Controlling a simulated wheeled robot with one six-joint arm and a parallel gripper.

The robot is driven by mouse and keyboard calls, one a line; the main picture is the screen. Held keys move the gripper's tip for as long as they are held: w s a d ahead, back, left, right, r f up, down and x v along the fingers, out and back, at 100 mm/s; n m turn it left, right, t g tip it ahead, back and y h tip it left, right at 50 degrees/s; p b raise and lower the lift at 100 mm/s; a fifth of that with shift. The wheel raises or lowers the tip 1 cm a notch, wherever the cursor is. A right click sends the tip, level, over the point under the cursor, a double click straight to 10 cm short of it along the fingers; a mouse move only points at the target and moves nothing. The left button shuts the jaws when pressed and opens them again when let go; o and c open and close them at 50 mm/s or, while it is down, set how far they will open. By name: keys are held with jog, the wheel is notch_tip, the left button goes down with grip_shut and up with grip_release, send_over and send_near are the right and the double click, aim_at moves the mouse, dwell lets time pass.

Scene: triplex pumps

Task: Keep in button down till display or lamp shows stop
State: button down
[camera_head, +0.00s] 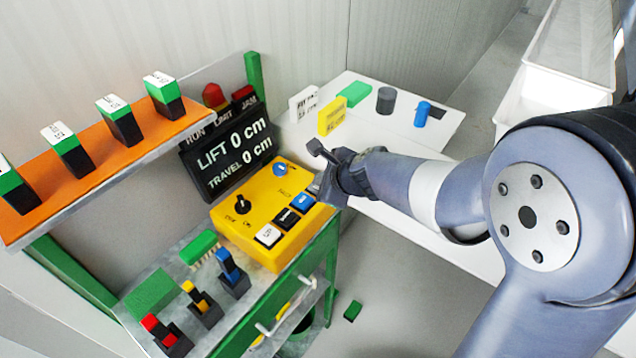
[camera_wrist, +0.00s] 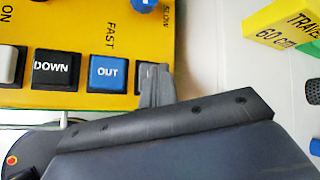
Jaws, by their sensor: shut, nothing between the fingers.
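The yellow control box (camera_head: 250,215) carries a row of buttons: a white one (camera_head: 268,235), a black DOWN button (camera_wrist: 52,68), a blue OUT button (camera_wrist: 108,72) and a dark end button (camera_wrist: 146,70). The label of the end button is hidden behind my gripper (camera_wrist: 157,85). My gripper is shut and empty, its tips at the end button; I cannot tell whether they touch or press it. The black display (camera_head: 228,155) reads LIFT 0 cm and TRAVEL 0 cm. RUN, LIMIT and JAM labels stand along its top, below a red lamp (camera_head: 213,95).
An orange shelf (camera_head: 150,145) with several green-topped blocks is at the left. Small levers (camera_head: 205,305) stand in front of the box. A white table (camera_head: 395,140) behind holds a yellow TRAVEL 60 cm block (camera_wrist: 285,25), which also shows in the head view (camera_head: 332,116).

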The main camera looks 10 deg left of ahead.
dwell(0.3)
jog(key=shift+r+p, duration=0.95)
jog(key=shift+r, duration=0.1)
notch_tip(320, 180, up, 5)
jog(key=p, duration=0.4)
jog(key=shift+p, duration=0.4)
